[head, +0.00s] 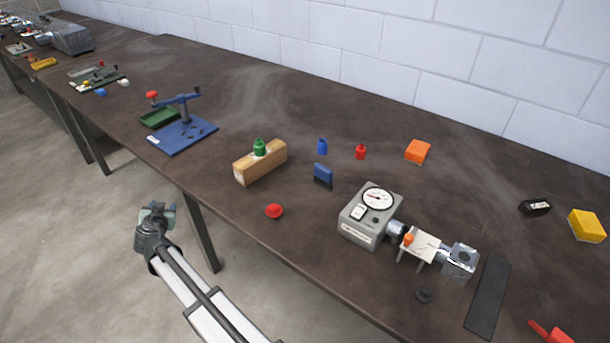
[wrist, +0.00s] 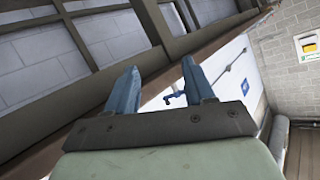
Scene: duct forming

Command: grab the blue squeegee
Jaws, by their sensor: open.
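The blue squeegee (head: 322,174), a small upright blue block with a dark lower edge, stands on the dark workbench (head: 235,100), just right of a wooden block. My gripper (head: 157,211) is off the front edge of the bench, over the floor, to the left of and well apart from the squeegee. In the wrist view its two blue fingers (wrist: 160,82) are spread with nothing between them. The squeegee cannot be made out in the wrist view.
A blue press (head: 182,130) stands left. The bench edge lies between gripper and squeegee.

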